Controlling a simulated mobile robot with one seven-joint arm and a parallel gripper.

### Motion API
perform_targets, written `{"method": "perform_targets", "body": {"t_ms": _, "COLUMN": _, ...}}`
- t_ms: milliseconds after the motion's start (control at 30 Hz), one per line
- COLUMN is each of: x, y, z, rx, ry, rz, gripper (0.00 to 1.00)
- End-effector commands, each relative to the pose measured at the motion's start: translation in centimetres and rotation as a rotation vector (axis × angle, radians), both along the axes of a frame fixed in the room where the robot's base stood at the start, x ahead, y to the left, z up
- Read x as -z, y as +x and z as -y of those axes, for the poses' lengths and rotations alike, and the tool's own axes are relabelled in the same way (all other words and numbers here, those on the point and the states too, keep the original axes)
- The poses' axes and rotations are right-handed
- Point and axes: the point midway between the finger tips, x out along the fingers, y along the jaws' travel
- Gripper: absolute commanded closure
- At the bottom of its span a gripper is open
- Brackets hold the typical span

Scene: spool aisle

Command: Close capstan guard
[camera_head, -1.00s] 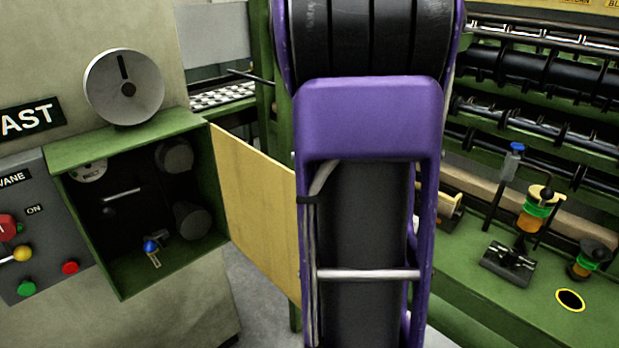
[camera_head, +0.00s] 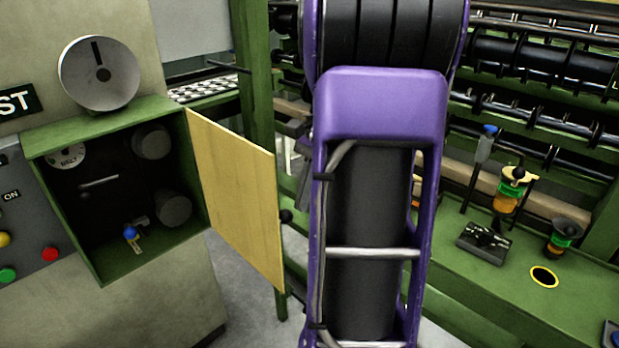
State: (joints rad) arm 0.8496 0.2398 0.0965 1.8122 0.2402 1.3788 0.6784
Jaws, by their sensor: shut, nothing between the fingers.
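The capstan guard (camera_head: 236,190) is a flat yellow panel hinged at the right edge of a green box (camera_head: 118,112). It stands swung open, out to the right of the box, leaving the box's front uncovered. A small dark knob (camera_head: 286,216) shows at the guard's free edge. Inside the box are grey round rollers (camera_head: 173,208), a lever and a small blue-topped part (camera_head: 131,236). My purple arm stands upright just right of the guard. My gripper is not clearly seen; the arm hides what lies behind it.
A grey dial (camera_head: 99,73) sits above the box, and a button panel (camera_head: 28,225) is to its left. A green machine with black rollers (camera_head: 545,62) and a bench (camera_head: 510,285) with small fittings fills the right. Grey floor shows below the guard.

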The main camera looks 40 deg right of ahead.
Motion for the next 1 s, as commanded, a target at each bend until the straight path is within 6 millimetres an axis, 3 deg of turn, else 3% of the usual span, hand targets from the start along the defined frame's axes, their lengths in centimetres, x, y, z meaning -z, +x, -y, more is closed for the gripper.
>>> {"method": "perform_targets", "body": {"t_ms": 67, "x": 1.7, "y": -0.1, "z": -0.6, "rx": 0.001, "ry": 0.002, "rz": -0.001, "gripper": 1.0}}
{"method": "perform_targets", "body": {"t_ms": 333, "x": 1.2, "y": -0.3, "z": -4.0, "rx": 0.001, "ry": -0.001, "rz": 0.001, "gripper": 1.0}}
{"method": "perform_targets", "body": {"t_ms": 1000, "x": 1.1, "y": -0.4, "z": -5.0, "rx": 0.025, "ry": -0.001, "rz": 0.001, "gripper": 1.0}}
